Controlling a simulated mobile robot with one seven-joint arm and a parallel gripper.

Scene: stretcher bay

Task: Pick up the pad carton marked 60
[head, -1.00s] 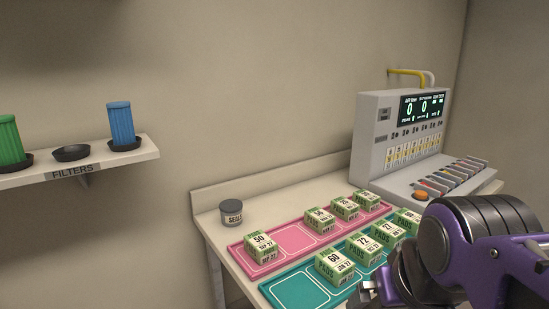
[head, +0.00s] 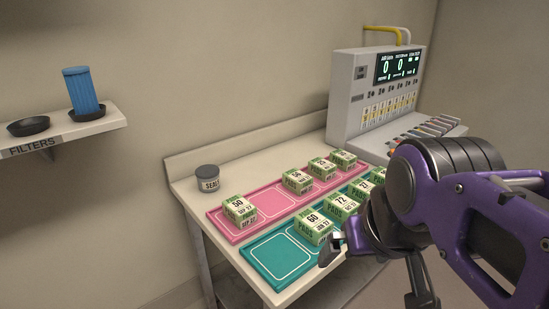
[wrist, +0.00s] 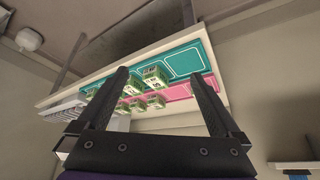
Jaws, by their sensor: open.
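The pad carton marked 60 (head: 314,226) is a green and white box on the teal tray (head: 262,250), just right of that tray's empty left compartment. My gripper (head: 335,247) is in front of the tray, near the 60 carton in the head view; its nearer parts hide some of the teal row. In the wrist view the two dark fingers of my gripper (wrist: 160,85) stand wide apart with nothing between them. Several cartons show beyond them, and I cannot read which is 60 there.
A carton marked 72 (head: 342,204) stands right of 60. The pink tray (head: 270,200) behind holds a carton marked 50 (head: 239,209) and others. A grey jar (head: 208,180) stands at the back left. A console (head: 375,95) fills the right end.

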